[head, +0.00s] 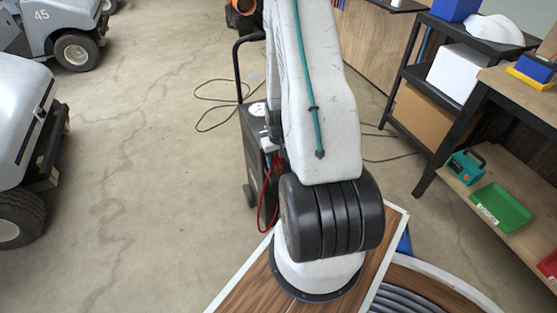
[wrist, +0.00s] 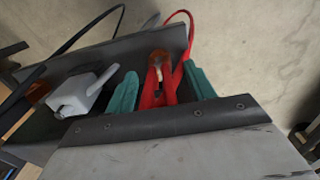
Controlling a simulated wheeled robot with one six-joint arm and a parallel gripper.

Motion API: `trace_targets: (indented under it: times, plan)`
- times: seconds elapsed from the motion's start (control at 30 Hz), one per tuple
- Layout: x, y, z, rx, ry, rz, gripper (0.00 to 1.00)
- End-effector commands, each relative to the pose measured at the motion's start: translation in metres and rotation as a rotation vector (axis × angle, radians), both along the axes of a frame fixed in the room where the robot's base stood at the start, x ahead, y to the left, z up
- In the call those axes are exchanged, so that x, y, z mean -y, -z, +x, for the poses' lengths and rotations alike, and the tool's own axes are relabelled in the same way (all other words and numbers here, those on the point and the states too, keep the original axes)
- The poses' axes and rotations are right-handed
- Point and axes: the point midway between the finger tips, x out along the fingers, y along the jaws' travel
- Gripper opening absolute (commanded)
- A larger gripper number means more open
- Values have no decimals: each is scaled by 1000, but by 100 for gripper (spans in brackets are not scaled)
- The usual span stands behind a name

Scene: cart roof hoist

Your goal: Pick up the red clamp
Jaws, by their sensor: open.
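In the wrist view, the red clamp (wrist: 153,92) stands at the black charger cart, with an orange-brown part at its top and a red cable (wrist: 188,30) behind it. My gripper (wrist: 160,88) is open, with one teal finger on each side of the clamp. I cannot tell whether either finger touches it. The lower part of the clamp is hidden behind the dark edge in front. In the head view, the red cable (head: 263,205) hangs at the cart (head: 253,135); my arm hides the gripper and most of the clamp.
A black cable (head: 205,110) lies on the floor beside the cart. Parked white vehicles (head: 25,130) stand at the left. Shelving and a workbench (head: 520,100) fill the right. Open floor (head: 150,170) lies between.

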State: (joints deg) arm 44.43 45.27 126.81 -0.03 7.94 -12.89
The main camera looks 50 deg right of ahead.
Motion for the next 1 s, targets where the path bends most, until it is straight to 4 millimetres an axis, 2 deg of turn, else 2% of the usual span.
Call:
trace_targets:
  times: [0.1,0.3,0.67,1.0]
  plan:
    - [0,0,0,0,0,0,54]
    - [0,0,0,0,0,0,0]
    - [0,-3,1,1,-1,-1,0]
    - [-3,-24,3,2,-6,-2,0]
